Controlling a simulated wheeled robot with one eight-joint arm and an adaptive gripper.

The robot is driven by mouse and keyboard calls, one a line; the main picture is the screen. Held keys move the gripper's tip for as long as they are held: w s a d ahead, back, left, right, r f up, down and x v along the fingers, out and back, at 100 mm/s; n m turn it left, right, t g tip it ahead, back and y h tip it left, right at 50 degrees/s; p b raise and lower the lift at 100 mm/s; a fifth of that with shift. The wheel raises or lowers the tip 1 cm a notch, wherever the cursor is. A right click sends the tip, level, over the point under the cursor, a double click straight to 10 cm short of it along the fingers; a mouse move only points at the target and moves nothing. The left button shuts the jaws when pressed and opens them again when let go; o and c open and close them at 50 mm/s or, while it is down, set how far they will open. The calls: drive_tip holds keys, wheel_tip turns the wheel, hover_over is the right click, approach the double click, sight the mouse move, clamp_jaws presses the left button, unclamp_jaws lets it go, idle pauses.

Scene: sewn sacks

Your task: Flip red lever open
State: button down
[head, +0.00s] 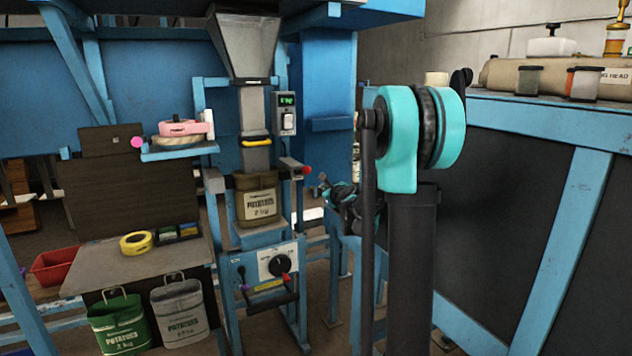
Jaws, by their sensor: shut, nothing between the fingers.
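A lever with a red ball knob (307,170) sticks out to the right of the spout of a bagging machine, just above a brown sack (255,206) marked POTATOES 2 kg. The sack stands upright under the spout. My gripper (324,187) is small and dark in the head view, a little right of and below the red knob. It looks apart from the knob, but depth is hard to judge. The gripper is shut and empty; its fingertips are partly unclear.
A grey hopper (245,45) is above the spout, with a switch box (286,114) beside it. A yellow tape roll (136,243) lies on the left table. A blue-framed bench (560,125) fills the right.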

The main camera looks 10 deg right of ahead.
sight(303, 170)
drive_tip(key=x, duration=1)
drive_tip(key=shift+s+a+r, duration=0.15)
drive_tip(key=shift+a+r, duration=0.1)
drive_tip(key=shift+r, duration=0.35)
drive_tip(key=shift+s+a+r, duration=0.2)
drive_tip(key=shift+a+r, duration=0.05)
drive_tip(key=shift+r, duration=0.4)
drive_tip(key=shift+s+a+r, duration=0.15)
drive_tip(key=shift+a+r, duration=0.1)
drive_tip(key=shift+r, duration=0.35)
drive_tip(key=shift+d, duration=0.1)
